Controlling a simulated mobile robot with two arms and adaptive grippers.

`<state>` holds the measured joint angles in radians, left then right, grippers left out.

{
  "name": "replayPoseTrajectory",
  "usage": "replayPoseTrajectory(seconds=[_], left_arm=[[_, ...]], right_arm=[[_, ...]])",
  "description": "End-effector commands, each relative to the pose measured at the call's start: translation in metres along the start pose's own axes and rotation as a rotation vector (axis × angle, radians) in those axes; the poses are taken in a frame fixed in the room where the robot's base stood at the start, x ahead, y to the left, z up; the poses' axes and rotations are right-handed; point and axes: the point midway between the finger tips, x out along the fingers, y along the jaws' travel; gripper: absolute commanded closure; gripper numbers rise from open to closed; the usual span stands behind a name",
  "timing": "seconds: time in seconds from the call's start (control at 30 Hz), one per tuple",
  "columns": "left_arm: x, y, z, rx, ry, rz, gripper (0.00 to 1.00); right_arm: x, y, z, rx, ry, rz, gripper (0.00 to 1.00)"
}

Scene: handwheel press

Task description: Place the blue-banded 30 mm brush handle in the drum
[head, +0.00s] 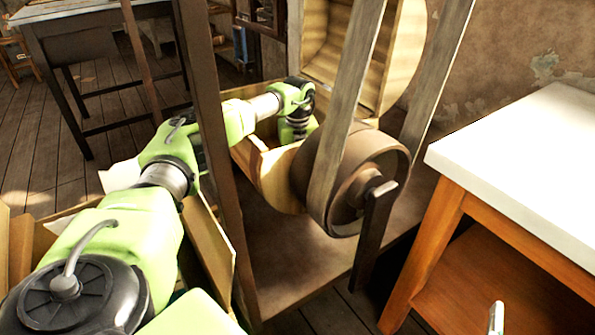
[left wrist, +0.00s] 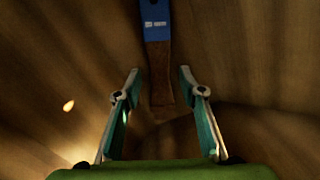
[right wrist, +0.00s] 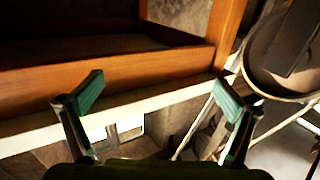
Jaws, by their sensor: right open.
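A brush handle (left wrist: 156,30) with a blue band and a brown wooden end lies in the left wrist view against a wooden surface. My left gripper (left wrist: 158,90) is open; the brown end shows between its fingertips, apart from both. In the head view my left arm bends down into the lower wooden half of what looks like the drum (head: 272,178); its fingertips and the handle are hidden there. A raised rounded wooden half (head: 407,62) stands behind. My right gripper (right wrist: 160,90) is open and empty; a small tip of it shows in the head view (head: 497,318).
A brown pulley wheel (head: 335,207) and slanted belts stand right of the drum. A dark post (head: 215,140) crosses in front of my left arm. A white-topped orange bench (head: 530,150) is at the right. Wooden crate boards (head: 212,245) stand near my left arm.

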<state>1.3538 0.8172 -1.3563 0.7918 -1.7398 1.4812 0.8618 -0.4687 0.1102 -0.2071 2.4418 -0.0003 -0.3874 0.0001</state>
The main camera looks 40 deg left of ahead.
Motion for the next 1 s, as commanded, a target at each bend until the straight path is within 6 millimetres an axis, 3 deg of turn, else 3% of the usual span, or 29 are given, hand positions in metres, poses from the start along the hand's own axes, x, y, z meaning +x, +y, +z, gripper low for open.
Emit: replayPoseTrajectory(seconds=[0.3, 0.67, 1.0], left_arm=[[-0.006, 0.000, 0.000, 0.000, 0.000, -0.001, 0.63], [-0.047, -0.001, 0.001, 0.001, -0.002, -0.002, 0.63], [-0.092, 0.000, 0.001, 0.000, -0.002, -0.002, 0.63]], right_arm=[[0.000, 0.000, 0.002, 0.000, -0.016, 0.001, 0.00], [-0.022, 0.010, 0.069, -0.004, -0.340, 0.021, 0.00], [-0.069, 0.018, 0.129, -0.002, -0.671, 0.041, 0.00]])
